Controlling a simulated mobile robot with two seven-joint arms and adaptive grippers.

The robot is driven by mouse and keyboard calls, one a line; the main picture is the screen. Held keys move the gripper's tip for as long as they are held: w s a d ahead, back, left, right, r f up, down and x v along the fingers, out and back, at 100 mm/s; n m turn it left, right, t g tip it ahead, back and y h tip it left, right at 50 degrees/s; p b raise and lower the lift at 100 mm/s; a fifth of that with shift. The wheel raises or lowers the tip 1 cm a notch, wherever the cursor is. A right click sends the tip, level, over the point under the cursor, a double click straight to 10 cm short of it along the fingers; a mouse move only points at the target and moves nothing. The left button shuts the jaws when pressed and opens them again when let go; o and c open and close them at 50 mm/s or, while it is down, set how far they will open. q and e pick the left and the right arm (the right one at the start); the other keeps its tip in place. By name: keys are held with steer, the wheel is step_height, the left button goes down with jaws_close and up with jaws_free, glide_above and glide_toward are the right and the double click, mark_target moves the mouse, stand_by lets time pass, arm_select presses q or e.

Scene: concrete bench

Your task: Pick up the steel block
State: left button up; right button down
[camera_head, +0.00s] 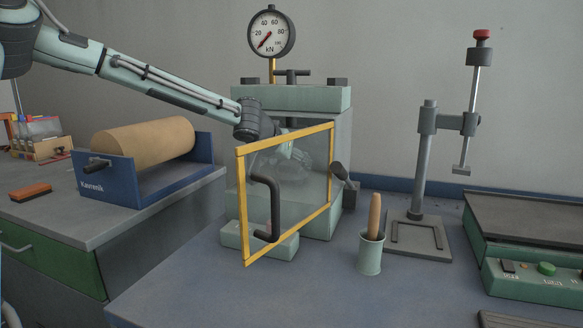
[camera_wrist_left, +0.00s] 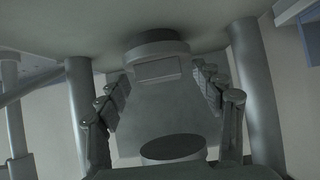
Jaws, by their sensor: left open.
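My left gripper (camera_head: 297,156) is inside the press, seen dimly behind the clear, yellow-framed guard (camera_head: 315,185). In the left wrist view its two jointed fingers stand apart, with the tips (camera_wrist_left: 164,76) on either side of a small grey rectangular face. This face looks like the steel block (camera_wrist_left: 158,71), close to a round grey press part (camera_wrist_left: 155,46). I see no clear grip on it. In the head view I cannot make out the block behind the guard. My right gripper is out of view.
The guard has a dark handle (camera_head: 266,195) and stands in front of the press (camera_head: 290,98). Press columns (camera_wrist_left: 258,95) flank the left gripper. A cup with a wooden handle (camera_head: 369,255) and a stand (camera_head: 418,235) are to the right. A blue roll holder (camera_head: 108,184) is left.

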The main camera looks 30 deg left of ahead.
arm_select(q)
steer(key=shift+c, duration=0.4)
steer(key=c, duration=1.5)
steer(key=shift+r, duration=0.1)
jaws_close()
